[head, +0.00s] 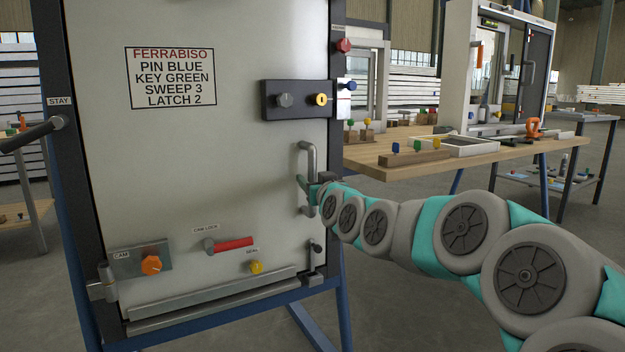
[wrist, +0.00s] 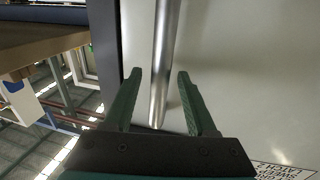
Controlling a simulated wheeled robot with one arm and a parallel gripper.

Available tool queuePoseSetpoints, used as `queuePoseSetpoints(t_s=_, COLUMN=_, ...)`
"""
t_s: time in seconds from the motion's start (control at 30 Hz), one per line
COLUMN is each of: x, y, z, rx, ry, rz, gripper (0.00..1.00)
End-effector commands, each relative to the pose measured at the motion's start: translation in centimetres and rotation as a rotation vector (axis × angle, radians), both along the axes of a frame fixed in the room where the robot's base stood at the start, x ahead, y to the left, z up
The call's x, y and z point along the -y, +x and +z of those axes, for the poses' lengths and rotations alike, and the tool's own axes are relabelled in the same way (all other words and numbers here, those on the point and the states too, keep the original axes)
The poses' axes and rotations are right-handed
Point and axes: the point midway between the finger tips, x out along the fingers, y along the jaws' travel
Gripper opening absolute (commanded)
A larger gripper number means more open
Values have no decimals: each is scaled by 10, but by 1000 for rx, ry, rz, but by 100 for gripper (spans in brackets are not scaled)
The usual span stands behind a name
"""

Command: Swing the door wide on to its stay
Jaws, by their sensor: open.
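The pale grey door (head: 225,165) stands in a dark frame on blue legs and looks shut or nearly so. Its hinge (head: 103,285) is at lower left. The vertical bar handle (head: 311,158) is near its right edge. My gripper (head: 307,187) is at the handle's lower part. In the wrist view, my gripper (wrist: 158,80) is open, with the metal handle (wrist: 165,50) between its fingers and a gap on both sides. The stay (head: 38,134), a dark rod under a STAY label, sticks out at the frame's left side.
The door carries a black lock block (head: 297,99), a red cam lock lever (head: 232,244), an orange cam knob (head: 151,265), a yellow knob (head: 256,267) and a small dark latch (head: 315,246). A wooden workbench (head: 480,155) stands behind at right. Floor is open between them.

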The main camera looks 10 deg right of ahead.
Motion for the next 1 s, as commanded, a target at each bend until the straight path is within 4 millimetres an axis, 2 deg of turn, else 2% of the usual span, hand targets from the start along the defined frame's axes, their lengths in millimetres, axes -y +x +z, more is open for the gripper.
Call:
queuePoseSetpoints(t_s=0.13, x=-2, y=7, z=0, rx=0, ry=0, rz=1, gripper=57)
queuePoseSetpoints(t_s=0.43, x=-1, y=8, z=1, rx=1, ry=0, rz=1, gripper=57)
queuePoseSetpoints(t_s=0.9, x=-1, y=8, z=1, rx=1, ry=0, rz=0, gripper=4)
queuePoseSetpoints(t_s=1.0, x=-1, y=8, z=1, rx=1, ry=0, rz=0, gripper=0)
